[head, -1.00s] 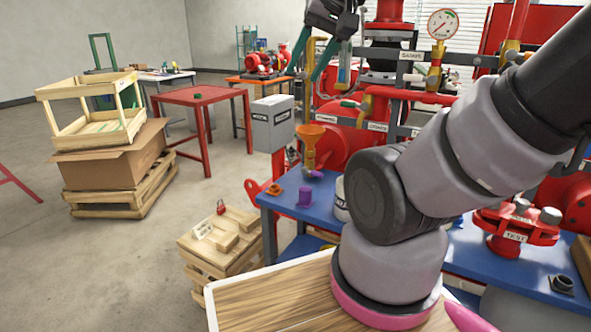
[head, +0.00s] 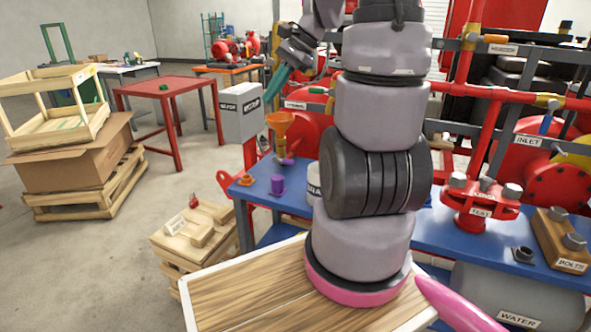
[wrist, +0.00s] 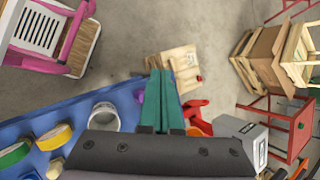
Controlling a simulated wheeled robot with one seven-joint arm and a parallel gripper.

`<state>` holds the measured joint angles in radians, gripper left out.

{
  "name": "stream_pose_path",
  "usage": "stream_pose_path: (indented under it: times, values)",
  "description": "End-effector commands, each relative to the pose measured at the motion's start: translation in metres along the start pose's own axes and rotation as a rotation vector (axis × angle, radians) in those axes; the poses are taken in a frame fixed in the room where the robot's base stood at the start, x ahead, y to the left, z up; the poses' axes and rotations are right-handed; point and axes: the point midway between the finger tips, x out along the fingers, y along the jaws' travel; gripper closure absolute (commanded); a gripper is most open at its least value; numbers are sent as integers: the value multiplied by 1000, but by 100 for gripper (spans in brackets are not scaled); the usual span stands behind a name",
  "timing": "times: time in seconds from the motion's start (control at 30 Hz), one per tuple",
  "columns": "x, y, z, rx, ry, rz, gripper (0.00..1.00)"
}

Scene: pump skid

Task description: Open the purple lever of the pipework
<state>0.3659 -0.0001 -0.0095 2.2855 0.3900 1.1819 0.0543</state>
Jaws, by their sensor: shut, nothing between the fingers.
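My gripper (head: 272,88) has teal fingers and hangs above and left of the funnel, apart from the lever. In the wrist view my gripper (wrist: 163,100) has its fingers together, with nothing between them. A purple piece (wrist: 139,96) shows partly behind the fingers there; I cannot tell whether it is the lever or the purple cup. My arm hides part of the pipework.
A blue bench (head: 245,190) carries a purple cup (head: 277,184) and a red flanged fitting (head: 480,200). A grey box (head: 240,112) stands left of the funnel. Tape rolls (wrist: 55,136) lie on the bench. Wooden crates (head: 75,195) and a red table (head: 165,88) stand left, with open floor between.

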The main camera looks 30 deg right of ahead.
Motion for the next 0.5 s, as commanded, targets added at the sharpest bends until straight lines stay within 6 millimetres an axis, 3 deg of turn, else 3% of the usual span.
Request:
stream_pose_path:
  times: [0.03,0.27,0.5]
  values:
    - [8,0,-16,73,-35,-5,100]
    - [36,-1,-77,375,-186,-60,100]
    - [66,11,-148,688,-338,-144,100]
